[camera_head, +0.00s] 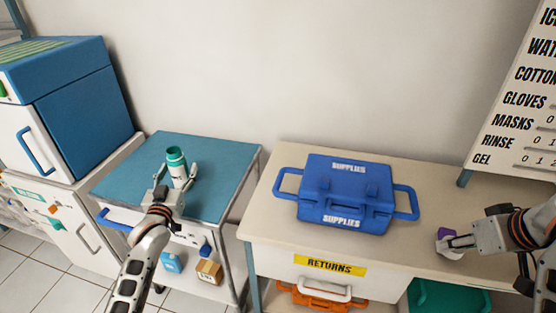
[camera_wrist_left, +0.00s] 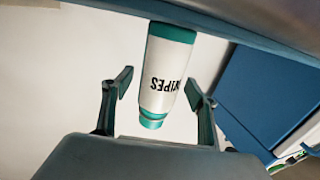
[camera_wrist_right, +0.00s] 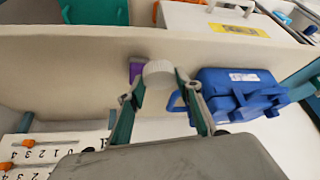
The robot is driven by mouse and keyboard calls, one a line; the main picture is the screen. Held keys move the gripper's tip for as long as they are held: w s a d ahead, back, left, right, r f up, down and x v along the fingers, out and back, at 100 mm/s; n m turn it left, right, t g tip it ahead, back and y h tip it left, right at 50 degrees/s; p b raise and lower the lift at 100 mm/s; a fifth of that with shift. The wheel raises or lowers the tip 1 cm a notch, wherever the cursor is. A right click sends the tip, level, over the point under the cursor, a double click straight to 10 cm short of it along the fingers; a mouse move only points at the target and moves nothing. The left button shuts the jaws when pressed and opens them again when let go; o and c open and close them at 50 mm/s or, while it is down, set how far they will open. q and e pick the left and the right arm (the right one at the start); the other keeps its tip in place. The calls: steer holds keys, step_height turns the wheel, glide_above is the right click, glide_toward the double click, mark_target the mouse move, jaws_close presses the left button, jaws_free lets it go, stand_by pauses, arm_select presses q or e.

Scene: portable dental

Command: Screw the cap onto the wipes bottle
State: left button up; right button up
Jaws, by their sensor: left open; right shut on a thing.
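The wipes bottle (camera_head: 177,168) stands upright on the blue-topped cart (camera_head: 222,160). It is white with teal ends, and its label shows in the left wrist view (camera_wrist_left: 165,75). My left gripper (camera_head: 176,176) is open at the bottle, with one finger on each side and gaps visible in the left wrist view. A round white cap (camera_wrist_right: 158,72) is between the fingers of my right gripper (camera_wrist_right: 160,80), which is shut on it. In the head view, the cap (camera_head: 452,252) is over or at the front right of the cream counter (camera_head: 400,190); its height is unclear.
A small purple object (camera_head: 444,233) is beside the cap. A blue supplies case (camera_head: 350,190) lies on the counter between my grippers. A gap separates cart and counter. A sign board (camera_head: 525,100) stands at the right, and a blue-white cabinet (camera_head: 70,110) at the left.

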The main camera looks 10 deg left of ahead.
arm_select(q)
steer(key=shift+w+a, duration=0.1)
steer(key=shift+w, duration=0.4)
arm_select(e)
steer(key=shift+f, duration=0.1)
arm_select(q)
steer(key=c, duration=1.3)
steer(key=shift+r, duration=0.1)
